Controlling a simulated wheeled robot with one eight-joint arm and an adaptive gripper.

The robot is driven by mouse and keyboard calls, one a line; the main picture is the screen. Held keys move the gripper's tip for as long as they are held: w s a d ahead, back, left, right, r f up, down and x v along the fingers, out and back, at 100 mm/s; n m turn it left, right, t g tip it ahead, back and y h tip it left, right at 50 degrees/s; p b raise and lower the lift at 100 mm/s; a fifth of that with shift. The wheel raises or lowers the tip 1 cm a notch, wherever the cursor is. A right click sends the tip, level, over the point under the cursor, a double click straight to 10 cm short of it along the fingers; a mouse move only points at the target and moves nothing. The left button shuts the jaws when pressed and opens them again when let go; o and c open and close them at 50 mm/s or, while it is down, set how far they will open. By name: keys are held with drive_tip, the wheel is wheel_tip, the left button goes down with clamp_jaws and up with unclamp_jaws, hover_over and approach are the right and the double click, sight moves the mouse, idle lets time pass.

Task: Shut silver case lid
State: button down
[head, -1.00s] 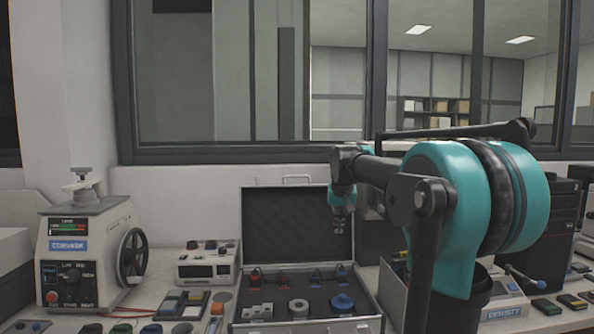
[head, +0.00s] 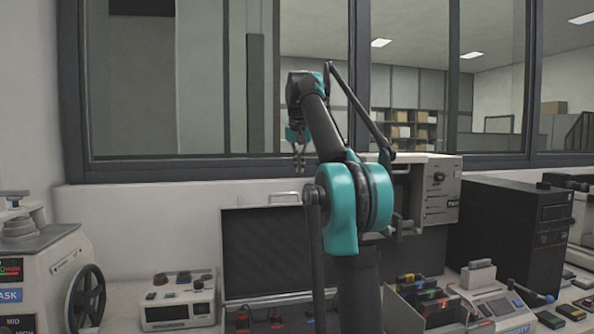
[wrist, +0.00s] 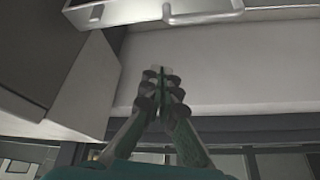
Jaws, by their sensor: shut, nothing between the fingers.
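The silver case stands open on the bench in the head view, with its dark-lined lid (head: 262,252) raised upright against the wall. A metal handle (head: 285,197) sits on the lid's top edge. The handle also shows at the top of the wrist view (wrist: 203,14). The lower part of the case is mostly cut off by the frame, and my arm covers its right side. My gripper (head: 300,165) is above the lid, in front of the window, apart from the lid. In the wrist view its fingers (wrist: 160,72) are together and empty.
A grey press with a black handwheel (head: 87,300) stands at the left, and a small white control box (head: 178,300) beside the case. At the right are a beige instrument (head: 438,192), a black computer tower (head: 515,235) and a bin of coloured items (head: 425,295).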

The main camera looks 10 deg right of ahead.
drive_tip(key=x, duration=0.8)
drive_tip(key=shift+s+a+f, duration=0.1)
drive_tip(key=shift+s+a, duration=0.15)
drive_tip(key=shift+s, duration=0.4)
drive_tip(key=shift+s+a+f, duration=0.1)
drive_tip(key=shift+s+a, duration=0.15)
drive_tip(key=shift+s, duration=0.4)
drive_tip(key=shift+s+a+f, duration=0.1)
drive_tip(key=shift+s+a, duration=0.1)
drive_tip(key=shift+s, duration=0.45)
